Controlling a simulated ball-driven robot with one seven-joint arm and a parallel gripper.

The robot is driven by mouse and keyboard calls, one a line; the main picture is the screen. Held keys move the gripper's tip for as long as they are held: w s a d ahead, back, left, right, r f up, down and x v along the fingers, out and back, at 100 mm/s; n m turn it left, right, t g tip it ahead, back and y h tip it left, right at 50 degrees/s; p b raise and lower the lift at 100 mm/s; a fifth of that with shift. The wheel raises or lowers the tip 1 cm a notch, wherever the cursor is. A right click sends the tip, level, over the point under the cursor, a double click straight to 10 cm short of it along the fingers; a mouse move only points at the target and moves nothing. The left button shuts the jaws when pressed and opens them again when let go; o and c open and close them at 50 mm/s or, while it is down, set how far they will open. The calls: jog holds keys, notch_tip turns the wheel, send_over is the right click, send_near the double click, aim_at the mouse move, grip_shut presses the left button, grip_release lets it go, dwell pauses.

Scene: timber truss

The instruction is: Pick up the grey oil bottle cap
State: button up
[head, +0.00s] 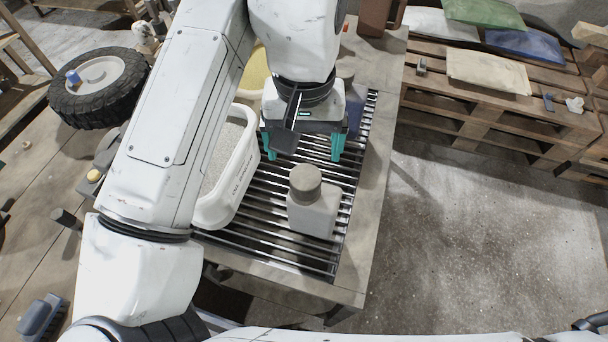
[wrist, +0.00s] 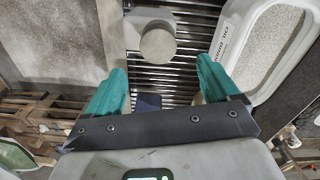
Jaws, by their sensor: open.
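The grey round oil bottle cap (head: 305,183) sits on top of a pale grey squarish bottle (head: 313,215), which stands upright on the slatted metal grate. In the wrist view the cap (wrist: 158,47) shows near top centre, on the bottle (wrist: 142,20). My gripper (head: 304,152) has its teal fingers spread and pointing down, with nothing between them. It is behind and above the cap in the head view. In the wrist view my gripper (wrist: 162,78) has the cap ahead of it, between the lines of the two fingers and apart from both.
A white tub (head: 240,185) of grey granules stands left of the bottle. A blue object (head: 356,120) is partly hidden behind my gripper. A yellow round container (head: 254,72) is farther back. The bench edge (head: 385,165) runs along the right, with open floor beyond it.

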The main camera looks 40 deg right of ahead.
aim_at(306, 174)
jog(key=shift+d+f+p, duration=0.2)
jog(key=shift+f+p, duration=0.15)
jog(key=shift+f, duration=3.25)
jog(key=c, duration=1.2)
jog(key=shift+o, duration=0.2)
